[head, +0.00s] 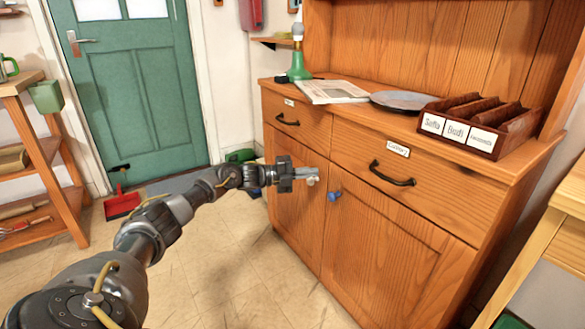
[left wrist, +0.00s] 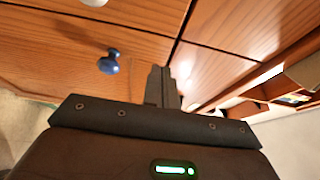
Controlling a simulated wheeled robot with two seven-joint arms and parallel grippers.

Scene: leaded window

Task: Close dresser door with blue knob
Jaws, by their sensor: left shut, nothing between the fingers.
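The wooden dresser (head: 440,215) has two lower doors side by side. The blue knob (head: 334,195) is on the right-hand door (head: 385,250), near its upper left corner. That door looks flush with the front; I cannot tell whether a small gap remains. The white knob (head: 312,181) is on the left-hand door (head: 292,215). My left gripper (head: 313,173) is shut and empty, in front of the doors near the knobs. In the left wrist view, the blue knob (left wrist: 109,64) is left of my fingertips (left wrist: 161,80), apart from them. My right gripper is out of view.
Two drawers with dark handles (head: 392,175) sit above the doors. A labelled wooden sorter (head: 478,125), a grey plate (head: 403,101), a newspaper (head: 333,92) and a green lamp (head: 299,66) stand on top. The tiled floor (head: 240,265) in front is clear.

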